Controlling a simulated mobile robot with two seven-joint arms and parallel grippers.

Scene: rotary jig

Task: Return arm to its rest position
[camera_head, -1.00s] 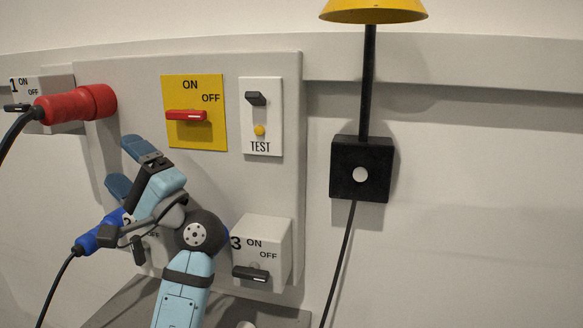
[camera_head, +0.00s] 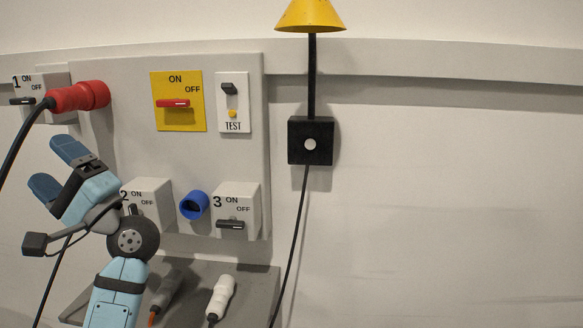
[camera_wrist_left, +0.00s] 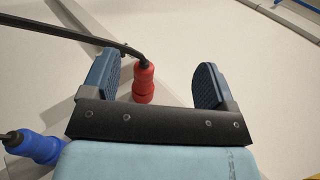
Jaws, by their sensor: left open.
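My left gripper (camera_head: 56,168) is open and empty in the head view, in front of the panel's left side, its blue-tipped fingers pointing up and left. In the left wrist view, its two fingers (camera_wrist_left: 156,78) stand wide apart. A red plug (camera_head: 78,97) with a black cable sits beside switch box 1 above the gripper; in the wrist view the red plug (camera_wrist_left: 144,84) appears between the fingers but farther off. A blue plug (camera_wrist_left: 38,147) shows at the wrist view's lower left; my arm hides it in the head view. My right gripper is not in view.
The panel (camera_head: 120,75) carries a yellow ON/OFF switch (camera_head: 178,101), a TEST switch (camera_head: 233,102), boxes 2 and 3 (camera_head: 240,205) and a blue socket (camera_head: 194,205). A white plug (camera_head: 220,297) lies on the grey shelf (camera_head: 255,280). Farther right is bare wall.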

